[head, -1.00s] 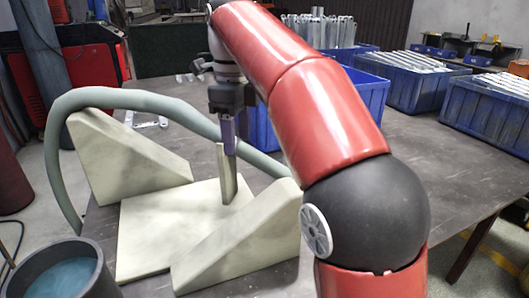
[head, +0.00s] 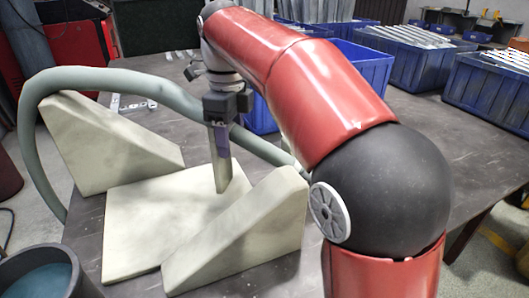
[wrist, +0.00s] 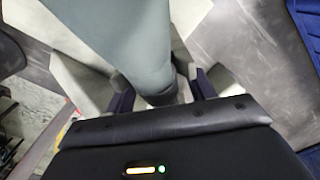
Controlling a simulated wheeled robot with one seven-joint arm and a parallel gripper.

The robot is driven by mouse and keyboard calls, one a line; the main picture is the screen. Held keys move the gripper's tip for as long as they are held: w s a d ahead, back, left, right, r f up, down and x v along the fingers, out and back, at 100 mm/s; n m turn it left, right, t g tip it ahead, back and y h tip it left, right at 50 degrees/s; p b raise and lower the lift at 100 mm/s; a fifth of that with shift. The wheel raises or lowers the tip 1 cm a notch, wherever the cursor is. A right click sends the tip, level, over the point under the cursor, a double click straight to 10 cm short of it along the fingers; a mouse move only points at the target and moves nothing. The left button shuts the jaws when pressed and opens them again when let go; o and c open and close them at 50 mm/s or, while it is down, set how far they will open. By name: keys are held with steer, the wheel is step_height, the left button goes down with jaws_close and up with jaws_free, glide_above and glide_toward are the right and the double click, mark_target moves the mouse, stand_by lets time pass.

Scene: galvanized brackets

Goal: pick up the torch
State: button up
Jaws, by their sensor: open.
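A thick grey-green tube (head: 140,84) arcs over the left wedge block and passes behind my gripper (head: 222,182). In the wrist view a grey-green tube (wrist: 138,35) runs from the top edge down between the spread fingers of my gripper (wrist: 162,88) and meets a dark part there. This looks like the torch or its hose; I cannot tell where one ends and the other begins. My gripper is open and points down over the pale plate. I cannot tell whether either finger touches the tube.
A pale flat plate (head: 135,230) lies on the dark table (head: 440,170), between a left wedge block (head: 100,145) and a right wedge block (head: 245,235). A dark round container (head: 85,285) stands at lower left. Blue crates (head: 490,95) of metal parts stand at the back and right.

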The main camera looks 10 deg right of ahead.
steer(key=shift+f, duration=0.4)
steer(key=c, duration=1)
steer(key=shift+c, duration=0.2)
